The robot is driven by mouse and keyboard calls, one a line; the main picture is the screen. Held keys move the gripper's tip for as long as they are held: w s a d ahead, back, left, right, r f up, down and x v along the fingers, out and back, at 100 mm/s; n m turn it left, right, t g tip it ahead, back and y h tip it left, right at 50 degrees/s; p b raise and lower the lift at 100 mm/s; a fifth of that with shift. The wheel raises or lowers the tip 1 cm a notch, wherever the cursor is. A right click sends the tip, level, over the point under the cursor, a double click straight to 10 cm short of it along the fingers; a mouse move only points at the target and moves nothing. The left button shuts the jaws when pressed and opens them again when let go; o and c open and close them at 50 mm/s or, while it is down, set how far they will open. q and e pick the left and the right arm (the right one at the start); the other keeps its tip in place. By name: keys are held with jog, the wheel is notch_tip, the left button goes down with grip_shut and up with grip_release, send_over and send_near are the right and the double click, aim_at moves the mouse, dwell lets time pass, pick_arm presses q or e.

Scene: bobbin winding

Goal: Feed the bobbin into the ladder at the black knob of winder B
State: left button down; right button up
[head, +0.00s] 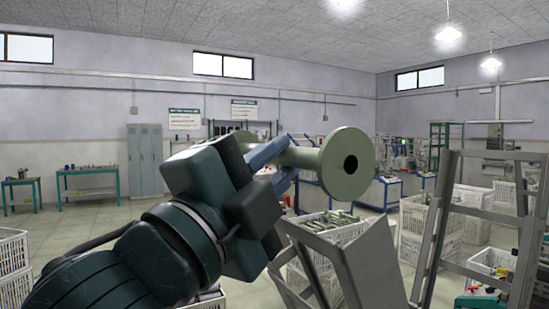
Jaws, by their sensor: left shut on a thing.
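My left gripper (281,160) is raised in the middle of the head view, its blue fingers shut around the pale green bobbin (334,168). The bobbin lies roughly sideways, its near flange with a dark centre hole turned towards the right. The gripper covers part of its core and far flange. A grey metal frame with rails and rungs (451,178), perhaps the ladder, stands at the right, apart from the bobbin. I cannot make out a black knob or tell which winder is B. My right gripper is not in view.
A grey sloping metal chute (371,262) stands below and right of the bobbin. White crates, one holding many greenish bobbins (331,220), stand behind it. Green-legged benches (101,180) and lockers (145,158) line the far left wall.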

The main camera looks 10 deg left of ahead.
pick_arm(q)
notch_tip(320, 180, down, 6)
jog(key=w+d+b, duration=0.1)
jog(key=d+b, duration=0.1)
jog(key=b, duration=0.2)
jog(key=shift+w+b, duration=0.25)
jog(key=shift+b, duration=0.15)
dwell(0.4)
jog(key=shift+w+d+f+b, duration=0.3)
jog(key=shift+f+b, duration=0.4)
jog(key=shift+f, duration=0.2)
jog(key=shift+w+d+f+b, duration=0.15)
jog(key=shift+d+f+b, duration=0.2)
jog(key=shift+f+b, duration=0.5)
jog(key=shift+w+d+f+b, duration=0.3)
jog(key=shift+f+b, duration=0.3)
jog(key=shift+f, duration=0.35)
jog(key=shift+f, duration=0.1)
jog(key=shift+w+d+f+b, duration=0.25)
jog(key=shift+d+f+b, duration=0.1)
jog(key=shift+f+b, duration=0.45)
jog(key=shift+w+d+f+b, duration=0.2)
jog(key=shift+d+f+b, duration=0.25)
jog(key=shift+f, duration=0.5)
jog(key=shift+w+d+f+b, duration=0.25)
jog(key=shift+f+b, duration=0.55)
jog(key=shift+f, duration=0.1)
